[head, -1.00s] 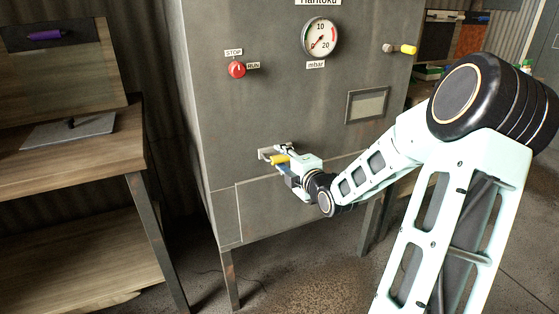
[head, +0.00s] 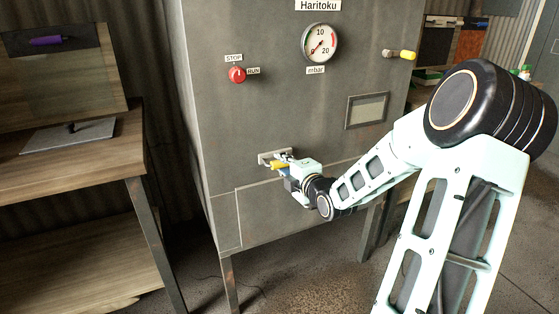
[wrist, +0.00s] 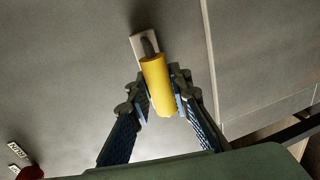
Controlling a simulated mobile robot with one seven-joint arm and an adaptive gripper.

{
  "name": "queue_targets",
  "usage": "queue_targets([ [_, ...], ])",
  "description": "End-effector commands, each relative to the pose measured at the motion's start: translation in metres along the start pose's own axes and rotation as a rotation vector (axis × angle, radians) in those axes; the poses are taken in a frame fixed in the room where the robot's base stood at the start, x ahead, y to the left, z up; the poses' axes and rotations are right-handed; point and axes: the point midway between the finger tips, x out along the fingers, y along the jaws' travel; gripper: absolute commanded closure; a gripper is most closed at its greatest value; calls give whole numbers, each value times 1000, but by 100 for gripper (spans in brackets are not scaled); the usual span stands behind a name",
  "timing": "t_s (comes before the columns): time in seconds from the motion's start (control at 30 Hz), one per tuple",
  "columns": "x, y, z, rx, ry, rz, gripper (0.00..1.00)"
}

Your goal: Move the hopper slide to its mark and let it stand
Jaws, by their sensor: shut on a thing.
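The hopper slide appears to be the yellow handle (head: 279,166) at a pale slotted plate (head: 265,158) low on the grey cabinet front. In the wrist view the yellow handle (wrist: 156,85) stands out on a dark stem from the pale plate (wrist: 138,43). My gripper (head: 287,167) is shut on this handle. In the wrist view its blue-padded fingers (wrist: 163,103) lie on either side of the handle. The fingers and wrist cover part of the plate in the head view. I cannot make out a mark for the slide.
The cabinet (head: 220,130) carries a red STOP/RUN knob (head: 237,75), a mbar gauge (head: 320,43), a small framed panel (head: 366,110) and another yellow-tipped lever (head: 400,54) at upper right. A wooden bench (head: 85,165) stands left. Open floor lies in front at lower right.

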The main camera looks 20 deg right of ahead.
Motion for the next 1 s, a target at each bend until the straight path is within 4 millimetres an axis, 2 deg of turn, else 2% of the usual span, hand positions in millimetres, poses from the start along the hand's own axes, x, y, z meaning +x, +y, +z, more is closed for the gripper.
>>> queue_targets([
  [1.0,-47,-10,0,-1,0,-1,100],
])
